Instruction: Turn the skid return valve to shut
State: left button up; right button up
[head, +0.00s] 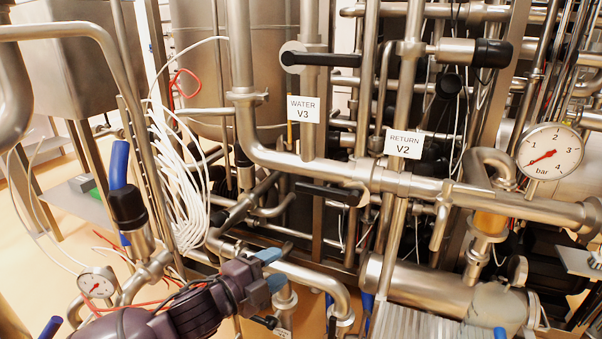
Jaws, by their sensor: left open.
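A white tag reading RETURN V2 (403,147) hangs on a vertical steel pipe right of centre. A black lever handle (325,193) lies nearly level, below and left of this tag. I cannot tell for sure that this handle belongs to the return valve. My left gripper (272,269) is at the bottom, left of centre, on a dark purple wrist. Its two blue-grey fingertips are apart with nothing seen between them. It is below and left of the lever, and not touching it as far as I can see. My right gripper is not in view.
A tag reading WATER V3 (303,109) hangs under another level black lever (318,58). A pressure gauge (550,151) is at the right, a smaller gauge (97,284) at lower left. Steel pipes crowd the space. White cables (182,185) hang at the left.

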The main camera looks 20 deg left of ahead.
aim_at(309, 192)
pick_arm(q)
jog(key=w+a+r+m+p, duration=0.15)
jog(key=w+r+m, duration=0.25)
jog(key=r, duration=0.7)
jog(key=shift+t+h, duration=0.3)
jog(key=x, duration=0.9)
jog(key=shift+w+f, duration=0.35)
jog(key=shift+f, duration=0.05)
jog(key=shift+b+x, duration=0.3)
jog(key=shift+x, duration=0.5)
jog(key=shift+r, duration=0.1)
grip_shut()
